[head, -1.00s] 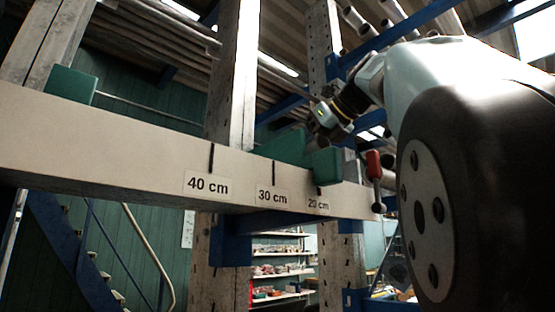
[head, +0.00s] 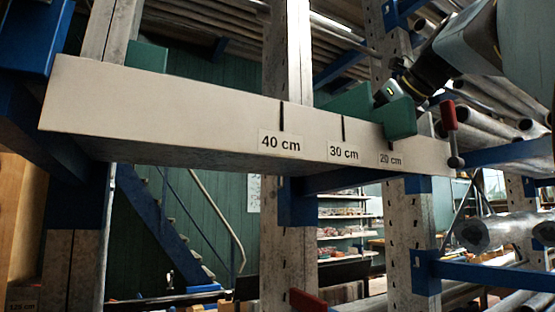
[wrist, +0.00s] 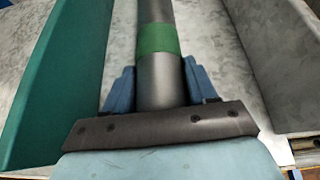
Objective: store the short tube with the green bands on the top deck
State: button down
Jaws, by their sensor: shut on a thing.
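My gripper (wrist: 160,88) is shut on a grey metal tube (wrist: 160,78) with a green band, its blue fingers on either side of the tube. In the wrist view the tube runs away from me, its far end out of frame. In the head view my gripper (head: 386,94) is low behind a green block (head: 402,118) at the beam's right part, and the tube is hidden. In the wrist view a green wall (wrist: 60,75) stands left of the tube and a grey wall (wrist: 290,60) right, with mottled grey surface between. Whether the tube touches that surface, I cannot tell.
A pale beam (head: 215,120) carries 40, 30 and 20 cm labels. A red-handled lever (head: 449,116) is at its right end. Uprights (head: 288,60) and blue arms (head: 490,275) with long pipes (head: 505,230) stand around. Another green block (head: 147,56) is at left.

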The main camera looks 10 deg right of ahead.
jog(key=shift+f, duration=0.25)
jog(key=shift+c, duration=1.2)
grip_release()
jog(key=shift+s+d, duration=0.1)
jog(key=v, duration=1.3)
jog(key=shift+s, duration=0.25)
jog(key=shift+s+r, duration=0.1)
jog(key=shift+r, duration=0.05)
